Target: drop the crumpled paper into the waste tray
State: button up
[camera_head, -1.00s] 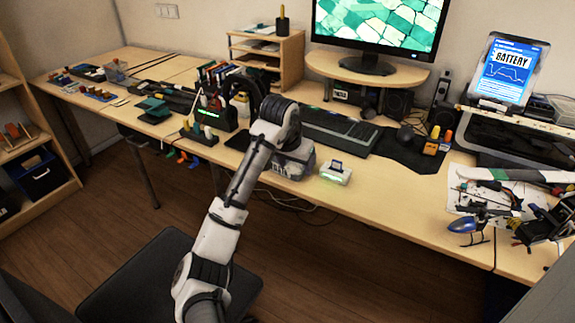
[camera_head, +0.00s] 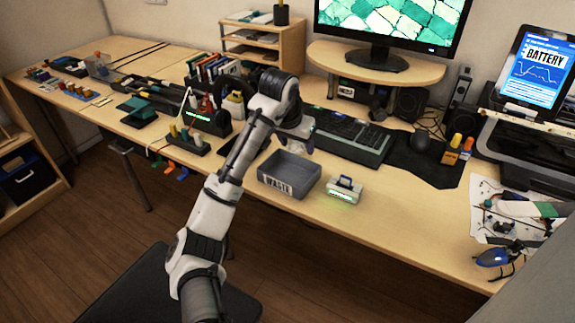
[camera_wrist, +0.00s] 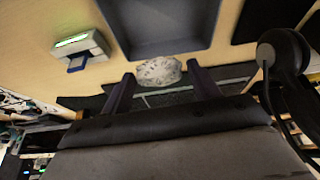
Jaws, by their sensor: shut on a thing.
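The waste tray (camera_head: 276,186) is a grey open box labelled WASTE on the desk's front part; its inside looks empty in the head view. In the wrist view the tray (camera_wrist: 155,48) fills the top middle. The crumpled paper (camera_wrist: 158,71) is a whitish, speckled lump between my fingertips. My gripper (camera_wrist: 160,82) is shut on it. The paper overlaps the tray's edge in the wrist view; its height is unclear. In the head view my gripper (camera_head: 302,142) is by the tray's far right side, and the paper is hard to make out.
A small white device with a green light (camera_head: 345,190) stands just right of the tray. The keyboard (camera_head: 345,138) lies behind it. A block with coloured handles (camera_head: 191,140) is to the left. Bare desk lies to the right of the device (camera_head: 405,205).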

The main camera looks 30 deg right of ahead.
jog(key=shift+w+d+f, duration=0.1)
jog(key=shift+w+d, duration=0.05)
jog(key=shift+w, duration=0.15)
jog(key=b, duration=0.6)
send_over(295, 177)
notch_tip(295, 177, down, 6)
jog(key=shift+w+r, duration=0.1)
jog(key=o, duration=1)
jog(key=shift+r, duration=0.15)
jog(key=p+v, duration=0.1)
jog(key=v, duration=1.2)
jog(key=shift+r, duration=0.25)
